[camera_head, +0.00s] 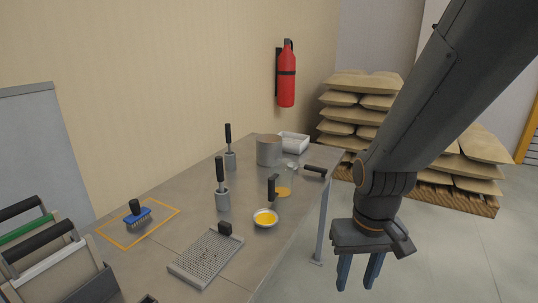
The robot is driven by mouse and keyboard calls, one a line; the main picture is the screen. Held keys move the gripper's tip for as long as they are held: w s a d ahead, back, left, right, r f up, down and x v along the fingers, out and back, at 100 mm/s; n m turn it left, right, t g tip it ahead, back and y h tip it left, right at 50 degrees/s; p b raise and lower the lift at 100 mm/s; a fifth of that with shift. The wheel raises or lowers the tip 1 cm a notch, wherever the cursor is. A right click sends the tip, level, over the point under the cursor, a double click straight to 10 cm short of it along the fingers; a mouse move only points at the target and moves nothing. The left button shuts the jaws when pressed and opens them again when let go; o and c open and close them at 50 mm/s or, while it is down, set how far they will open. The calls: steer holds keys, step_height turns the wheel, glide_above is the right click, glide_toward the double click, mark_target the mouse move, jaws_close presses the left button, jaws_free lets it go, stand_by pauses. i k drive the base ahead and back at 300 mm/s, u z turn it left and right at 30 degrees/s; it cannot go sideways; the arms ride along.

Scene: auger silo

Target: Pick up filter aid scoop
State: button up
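I cannot tell for sure which tool is the filter aid scoop. One black-handled tool (315,171) lies at the table's right edge, its handle pointing right. Another black handle (273,187) stands upright behind a small bowl of yellow material (265,218). Two more black-handled tools stand upright in grey holders, a nearer one (220,172) and a farther one (228,136). My gripper (357,286) points down beside the table, right of its edge and apart from all tools. Its two blue fingers are spread with nothing between them.
The grey table (190,215) also holds a blue brush (137,215) in an orange outline, a perforated tray (206,258), a glass jar (284,182), a grey canister (269,151) and a white tub (293,142). Stacked sacks (350,100) stand behind. Open floor lies right.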

mark_target(322, 170)
steer(key=z, duration=0.55)
steer(key=k, duration=0.7)
steer(key=z, duration=0.8)
steer(key=k, duration=0.5)
steer(key=z, duration=0.9)
steer(key=i, duration=1.95)
steer(key=u, duration=0.45)
steer(key=i, duration=1.55)
steer(key=u, duration=1.75)
steer(key=i, duration=0.85)
steer(key=u, duration=0.95)
steer(key=i, duration=0.55)
steer(key=u, duration=0.05)
